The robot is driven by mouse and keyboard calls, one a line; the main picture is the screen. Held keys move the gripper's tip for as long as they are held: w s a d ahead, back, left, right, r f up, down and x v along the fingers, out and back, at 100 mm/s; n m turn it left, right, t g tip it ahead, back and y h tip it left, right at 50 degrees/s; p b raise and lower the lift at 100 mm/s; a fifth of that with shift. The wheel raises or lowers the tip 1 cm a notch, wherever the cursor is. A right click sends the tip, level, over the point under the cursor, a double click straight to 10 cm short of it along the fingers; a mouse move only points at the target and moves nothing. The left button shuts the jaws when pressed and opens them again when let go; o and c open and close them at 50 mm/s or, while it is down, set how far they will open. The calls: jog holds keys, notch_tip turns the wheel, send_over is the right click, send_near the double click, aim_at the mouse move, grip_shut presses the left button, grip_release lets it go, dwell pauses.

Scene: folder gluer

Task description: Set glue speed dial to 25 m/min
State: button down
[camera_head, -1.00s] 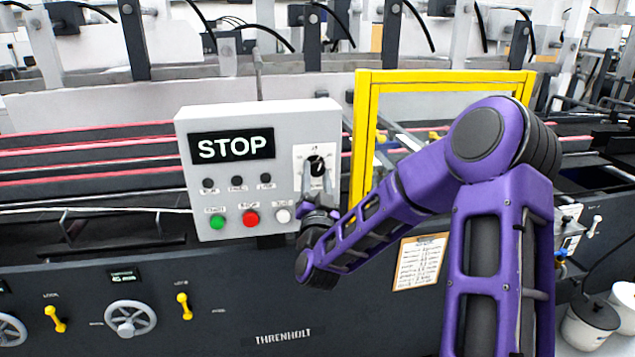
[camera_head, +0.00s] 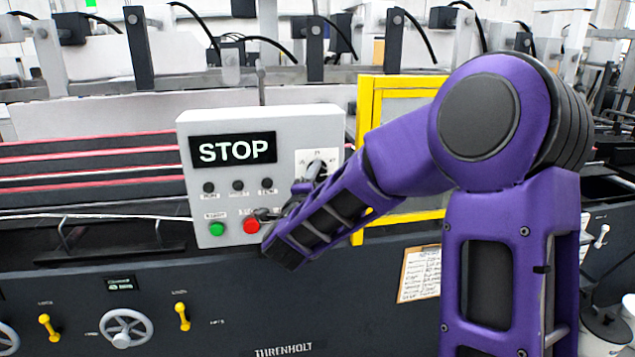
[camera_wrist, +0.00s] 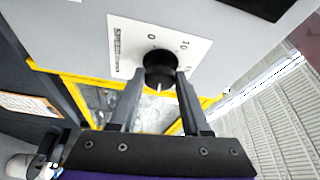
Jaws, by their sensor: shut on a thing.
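The glue speed dial (camera_head: 316,168) is a black round knob on a white scale plate, at the right of the grey control box. In the wrist view the dial (camera_wrist: 160,66) has a short white pointer line on its lower edge, facing my gripper's palm. The plate's printed "0" and "10" show beyond the knob; other marks are hidden or too small to read. My gripper (camera_wrist: 160,74) is shut on the dial, with one finger on each side. In the head view my forearm hides most of the gripper (camera_head: 301,188) and the plate's lower part.
The control box (camera_head: 185,175) shows "STOP" on its display (camera_head: 233,150). A green button (camera_head: 217,229) and a red button (camera_head: 251,226) sit below, the red one close to my wrist. A yellow guard frame (camera_head: 365,120) stands just right of the box. A clipboard (camera_head: 420,273) hangs below.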

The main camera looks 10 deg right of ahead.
jog(key=shift+r+m+g+y+b, duration=0.2)
jog(key=shift+m+g+y+b, duration=0.3)
jog(key=shift+m, duration=1.15)
jog(key=shift+r+m+g+y+b, duration=0.25)
jog(key=shift+m+g+b, duration=0.4)
jog(key=shift+m, duration=1)
jog(key=shift+c, duration=1.9)
grip_release()
jog(key=shift+f, duration=0.1)
